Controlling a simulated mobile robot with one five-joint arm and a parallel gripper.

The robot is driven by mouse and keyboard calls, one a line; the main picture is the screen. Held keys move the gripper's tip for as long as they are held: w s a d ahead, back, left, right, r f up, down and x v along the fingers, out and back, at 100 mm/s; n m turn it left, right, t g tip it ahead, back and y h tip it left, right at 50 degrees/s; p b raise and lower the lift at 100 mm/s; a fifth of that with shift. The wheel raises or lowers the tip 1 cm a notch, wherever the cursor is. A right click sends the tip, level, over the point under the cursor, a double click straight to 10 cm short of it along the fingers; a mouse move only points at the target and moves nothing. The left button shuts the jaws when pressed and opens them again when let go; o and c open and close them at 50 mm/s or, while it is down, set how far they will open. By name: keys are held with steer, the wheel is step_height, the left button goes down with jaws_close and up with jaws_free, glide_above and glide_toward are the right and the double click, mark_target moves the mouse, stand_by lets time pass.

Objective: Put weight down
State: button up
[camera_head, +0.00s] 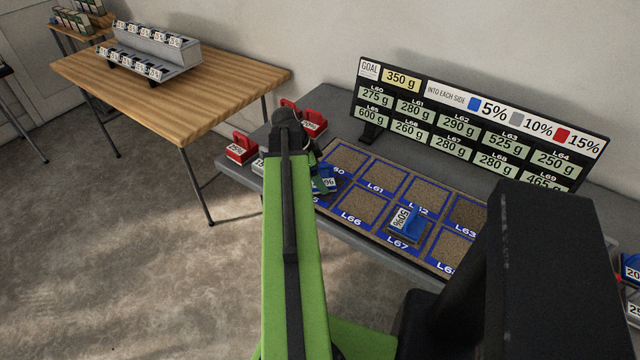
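My green arm reaches away from the camera to the grey table. My gripper (316,165), dark and mostly hidden behind the arm's end, is at the left end of the board with blue-edged squares (381,239). A blue weight (327,186) with a white label shows right below the gripper, near the squares L60 and L65. I cannot tell whether the fingers hold it or whether it rests on the board. A second blue weight (409,222) with a white label sits on square L67. The squares L61 and L66 look empty.
A sign (480,120) with a 350 g goal and gram readings stands behind the board. Red weights (240,148) stand at the table's left end, and blue ones (631,267) at the right edge. A wooden table (230,85) with a grey rack (150,50) stands back left.

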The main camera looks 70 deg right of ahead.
steer(key=shift+f, duration=0.45)
steer(key=o, duration=1.6)
steer(key=shift+r+p, duration=0.5)
steer(key=shift+p, duration=0.05)
steer(key=p+v, duration=1)
steer(key=v, duration=0.1)
steer(key=shift+w+a+r, duration=0.15)
